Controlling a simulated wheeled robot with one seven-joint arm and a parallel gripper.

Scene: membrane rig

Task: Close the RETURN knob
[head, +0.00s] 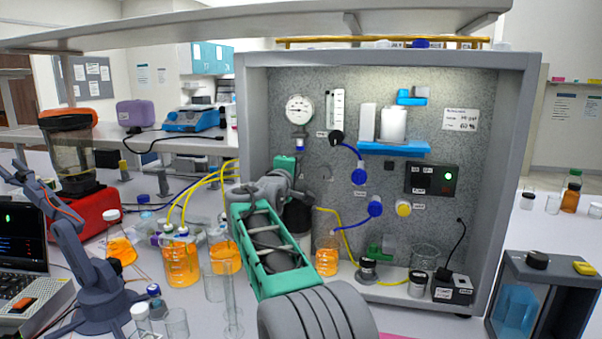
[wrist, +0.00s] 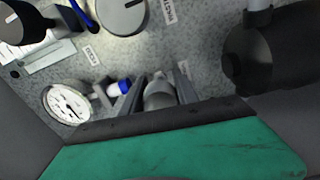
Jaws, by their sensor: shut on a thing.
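My gripper (wrist: 158,94) is at the left part of the rig's back panel, below the round gauge (head: 299,108). In the wrist view its two fingers stand on either side of a small grey knob-like part (wrist: 160,92) and are shut on it. In the head view my gripper (head: 290,185) and arm hide this part.
The gauge (wrist: 68,103) and a blue-ended fitting (wrist: 123,86) lie left of my fingers in the wrist view. A dark cylinder (wrist: 262,50) is at right. Orange-filled bottles (head: 180,262) and clear glassware (head: 232,305) stand left of my arm.

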